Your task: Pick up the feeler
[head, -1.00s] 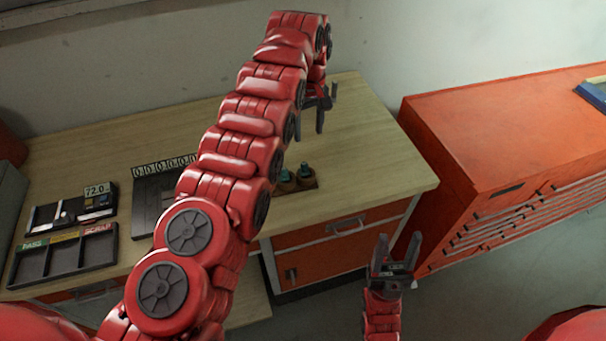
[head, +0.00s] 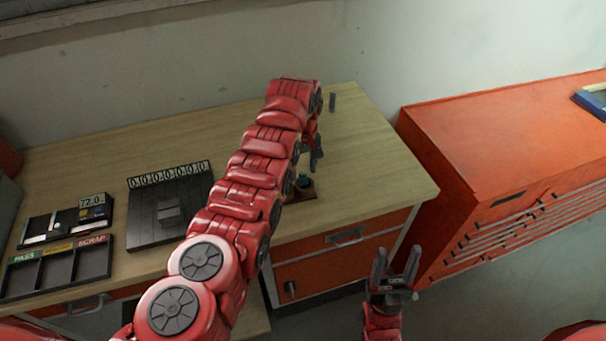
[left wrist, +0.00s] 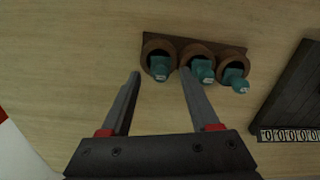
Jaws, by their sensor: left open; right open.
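Three teal-topped pieces stand in round brown cups of a wooden holder (left wrist: 210,46) in the left wrist view; I cannot tell which, if any, is the feeler. In the head view the holder (head: 304,194) is partly hidden behind my left arm, with one teal top (head: 303,180) showing. My left gripper (head: 316,160) is open and empty just behind the holder. In the left wrist view its fingertips (left wrist: 160,75) stand either side of the leftmost teal piece (left wrist: 160,68), apparently not touching it. My right gripper (head: 395,262) is open and empty, in front of the bench.
A small dark strip (head: 332,102) lies at the bench's back. A dark grooved block with a numbered strip (head: 170,205), a 72.0 display (head: 92,200) and a PASS/SCRAP tray (head: 55,270) are at left. A red cabinet (head: 500,150) stands right.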

